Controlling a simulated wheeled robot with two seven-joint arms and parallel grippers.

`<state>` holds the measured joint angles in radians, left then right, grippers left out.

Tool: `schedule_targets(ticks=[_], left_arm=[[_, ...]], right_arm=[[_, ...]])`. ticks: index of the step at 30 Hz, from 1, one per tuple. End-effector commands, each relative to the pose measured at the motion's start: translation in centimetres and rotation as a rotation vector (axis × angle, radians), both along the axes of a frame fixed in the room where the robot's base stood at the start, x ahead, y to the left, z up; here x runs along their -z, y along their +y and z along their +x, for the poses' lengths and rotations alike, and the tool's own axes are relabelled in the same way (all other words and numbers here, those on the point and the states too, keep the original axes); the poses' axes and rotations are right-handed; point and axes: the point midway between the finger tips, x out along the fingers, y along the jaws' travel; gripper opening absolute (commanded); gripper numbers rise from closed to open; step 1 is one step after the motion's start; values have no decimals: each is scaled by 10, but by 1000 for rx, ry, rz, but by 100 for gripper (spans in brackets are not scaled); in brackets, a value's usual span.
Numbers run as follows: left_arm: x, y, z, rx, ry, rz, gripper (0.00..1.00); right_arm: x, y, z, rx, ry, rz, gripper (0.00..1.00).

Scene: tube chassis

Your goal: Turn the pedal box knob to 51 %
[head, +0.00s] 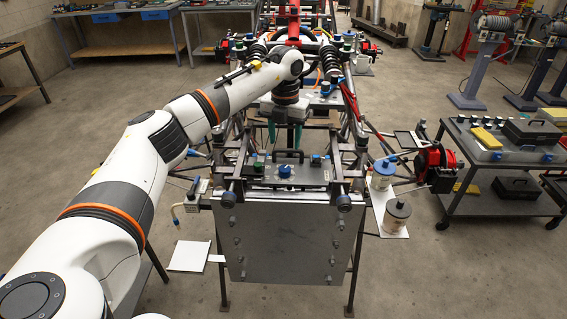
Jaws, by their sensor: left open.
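A blue knob (285,171) sits on the grey panel (262,177) at the front of the tube chassis (341,150); I take this to be the pedal box knob. Its dial reading is too small to tell. My left gripper (285,146) hangs down from above, just behind the knob in the picture, with its greenish fingers apart and empty. A black handle (290,154) stands on the panel near the fingertips; whether they touch it, I cannot tell. My right gripper is out of view.
A smaller blue knob (316,160) sits right of the first. Below is a large grey plate (285,245). Jars (397,216) stand on a white shelf at right. A dark cart (500,160) carries cases farther right. Workbenches (120,24) line the back.

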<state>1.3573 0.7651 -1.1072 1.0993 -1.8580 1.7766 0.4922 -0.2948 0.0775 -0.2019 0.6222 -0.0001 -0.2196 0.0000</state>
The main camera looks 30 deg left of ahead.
Motion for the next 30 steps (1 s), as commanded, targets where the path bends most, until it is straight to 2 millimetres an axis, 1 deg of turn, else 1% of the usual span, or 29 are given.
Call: schedule_targets(ticks=[1, 4, 7, 12, 15, 19, 27, 29, 30], left_arm=[[8, 0, -1, 0, 6, 0, 54], [29, 0, -1, 0, 6, 0, 54], [50, 0, -1, -1, 5, 0, 54], [77, -1, -1, 1, 3, -3, 54], [88, -1, 0, 1, 2, -2, 54], [95, 0, 0, 1, 0, -2, 54], [97, 0, 0, 1, 0, -2, 54], [96, 0, 0, 1, 0, -2, 44], [96, 0, 0, 1, -1, -3, 38]], right_arm=[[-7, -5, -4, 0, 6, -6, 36], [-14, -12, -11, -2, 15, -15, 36], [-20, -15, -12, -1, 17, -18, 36], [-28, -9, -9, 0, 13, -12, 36], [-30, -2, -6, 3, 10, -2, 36], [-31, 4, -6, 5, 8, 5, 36], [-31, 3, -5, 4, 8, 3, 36], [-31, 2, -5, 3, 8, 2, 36], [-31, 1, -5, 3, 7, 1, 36]])
